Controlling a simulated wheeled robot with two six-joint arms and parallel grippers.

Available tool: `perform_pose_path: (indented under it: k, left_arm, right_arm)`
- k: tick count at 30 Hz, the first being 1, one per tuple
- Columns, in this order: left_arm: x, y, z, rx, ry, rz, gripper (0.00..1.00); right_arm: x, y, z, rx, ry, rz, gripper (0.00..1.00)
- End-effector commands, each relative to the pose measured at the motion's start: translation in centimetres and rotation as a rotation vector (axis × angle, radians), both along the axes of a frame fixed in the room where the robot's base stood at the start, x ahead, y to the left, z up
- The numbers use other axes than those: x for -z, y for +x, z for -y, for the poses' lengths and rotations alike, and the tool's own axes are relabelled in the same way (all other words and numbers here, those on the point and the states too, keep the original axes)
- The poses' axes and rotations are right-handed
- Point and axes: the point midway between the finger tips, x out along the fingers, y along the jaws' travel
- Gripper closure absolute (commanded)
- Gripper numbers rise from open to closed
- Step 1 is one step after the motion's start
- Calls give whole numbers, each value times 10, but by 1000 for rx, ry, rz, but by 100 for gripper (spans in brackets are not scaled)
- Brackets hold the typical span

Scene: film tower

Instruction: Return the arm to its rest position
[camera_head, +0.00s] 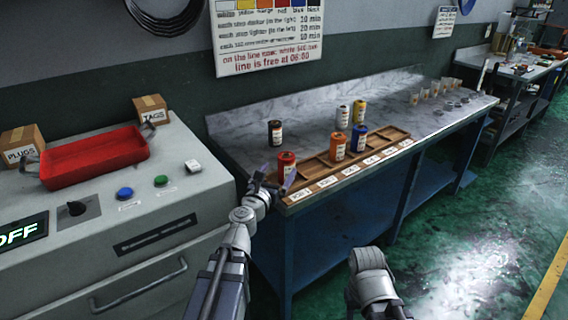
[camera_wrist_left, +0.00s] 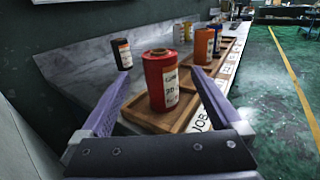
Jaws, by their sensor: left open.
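My left gripper (camera_head: 276,184) is at the near left end of the wooden tray, close to the red spool (camera_head: 286,164).
The tray (camera_head: 316,167) also holds an orange spool (camera_head: 338,147) and a blue spool (camera_head: 359,138). Black (camera_head: 275,133), white (camera_head: 342,117) and yellow (camera_head: 359,112) spools stand behind it on the bench. A red bin (camera_head: 95,160) sits on the grey cabinet at left. Green floor is clear at right.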

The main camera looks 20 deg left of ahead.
Motion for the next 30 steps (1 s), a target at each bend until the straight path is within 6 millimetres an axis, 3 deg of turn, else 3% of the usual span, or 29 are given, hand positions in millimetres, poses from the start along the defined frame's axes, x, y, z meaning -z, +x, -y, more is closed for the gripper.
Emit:
perform_pose_path:
  k: [4,17,20,23,25,30]
  left_arm:
    - [0,-16,-1,0,0,0,1]
    - [0,-16,-1,1,1,0,1]
    - [2,-16,7,29,58,-4,1]
    - [12,-17,34,133,272,-15,1]
    - [27,-22,63,258,517,-24,1]
    - [93,-55,123,670,1201,-27,1]
  right_arm:
    - [0,0,0,0,0,0,50]
    - [0,0,0,0,0,0,50]
    - [0,0,0,0,0,0,50]
    - [0,0,0,0,0,0,50]
    - [0,0,0,0,0,0,50]
    - [0,0,0,0,0,0,50]
